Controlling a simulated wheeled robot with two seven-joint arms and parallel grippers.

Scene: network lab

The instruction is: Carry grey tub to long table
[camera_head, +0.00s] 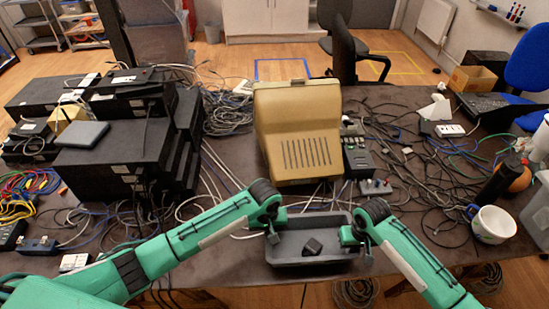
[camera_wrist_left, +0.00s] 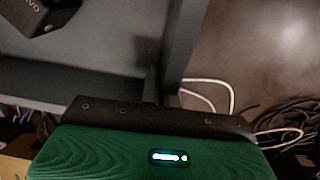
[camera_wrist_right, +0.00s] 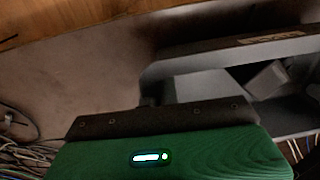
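The grey tub (camera_head: 312,262) is a shallow open box at the front middle of the cluttered dark table (camera_head: 235,262). A small black box (camera_head: 313,246) lies in it. My left gripper (camera_head: 273,236) is at the tub's left wall and looks closed on it; that wall runs into the gripper in the left wrist view (camera_wrist_left: 178,60). My right gripper (camera_head: 364,240) is at the right wall and looks closed on it, and the tub shows there in the right wrist view (camera_wrist_right: 200,88). The fingertips are mostly hidden. I cannot tell whether the tub touches the table.
A beige monitor-like case (camera_head: 298,130) stands just behind the tub. Stacked black devices (camera_head: 125,150) fill the left; loose cables (camera_head: 430,170) and a white mug (camera_head: 493,224) lie right. An office chair (camera_head: 343,55) stands behind the table. Wooden floor shows beyond it.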

